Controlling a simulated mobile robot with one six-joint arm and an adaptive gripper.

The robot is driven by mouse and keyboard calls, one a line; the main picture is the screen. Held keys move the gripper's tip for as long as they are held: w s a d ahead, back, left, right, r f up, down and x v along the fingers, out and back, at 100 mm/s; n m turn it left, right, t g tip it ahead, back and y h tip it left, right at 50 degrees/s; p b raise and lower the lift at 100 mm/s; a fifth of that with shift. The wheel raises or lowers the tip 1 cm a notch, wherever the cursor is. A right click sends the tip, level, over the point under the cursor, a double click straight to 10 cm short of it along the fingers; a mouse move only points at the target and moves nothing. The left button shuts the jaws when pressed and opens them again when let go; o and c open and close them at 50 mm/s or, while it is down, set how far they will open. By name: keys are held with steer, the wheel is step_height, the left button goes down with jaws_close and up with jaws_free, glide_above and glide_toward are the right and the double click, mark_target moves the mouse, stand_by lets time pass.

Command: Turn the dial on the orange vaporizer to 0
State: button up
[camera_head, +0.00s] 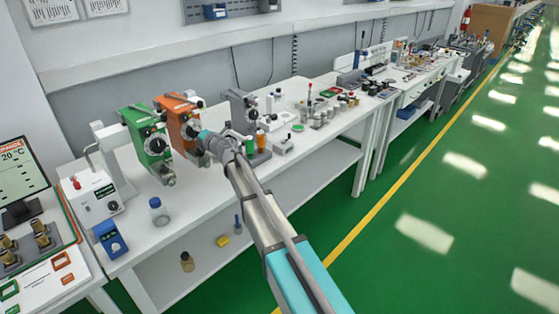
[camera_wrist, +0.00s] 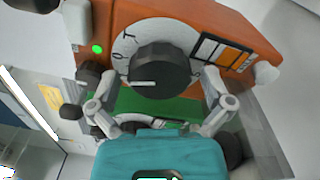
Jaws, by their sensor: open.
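The orange vaporizer (camera_head: 172,108) stands on the white bench between a green and a grey one. In the wrist view its orange body (camera_wrist: 215,22) fills the upper part. Its black dial (camera_wrist: 155,66) sits on a pale scale plate with dark marks; a short white bar shows low on the dial, left of its middle. My gripper (camera_wrist: 155,80) is open, one finger to each side of the dial, with the dial between them; contact cannot be told. In the head view my gripper (camera_head: 203,142) is at the vaporizer's front and hides part of it.
The green vaporizer (camera_head: 153,143) stands close on the left and the grey one (camera_head: 238,103) on the right. A white box (camera_head: 95,197) and blue-capped jar (camera_head: 158,211) stand front left.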

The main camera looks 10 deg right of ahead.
steer(key=n, duration=0.7)
steer(key=shift+n, duration=0.4)
steer(key=n, duration=0.3)
steer(key=shift+a+n+h, duration=0.1)
steer(key=shift+n+h, duration=0.2)
steer(key=n, duration=0.3)
steer(key=shift+n, duration=0.3)
steer(key=v, duration=1.4)
steer(key=s+d+f+m+h, duration=0.2)
steer(key=d+m+h, duration=0.5)
steer(key=d+m, duration=0.3)
steer(key=s+d+f+m+g+h, duration=0.1)
steer(key=d+m+h, duration=0.6)
steer(key=m, duration=0.9)
steer(key=shift+s+d+f+m+p, duration=0.4)
steer(key=shift+s+d+f, duration=0.5)
steer(key=shift+d+f, duration=0.55)
steer(key=shift+d+r, duration=0.1)
steer(key=shift+r, duration=0.05)
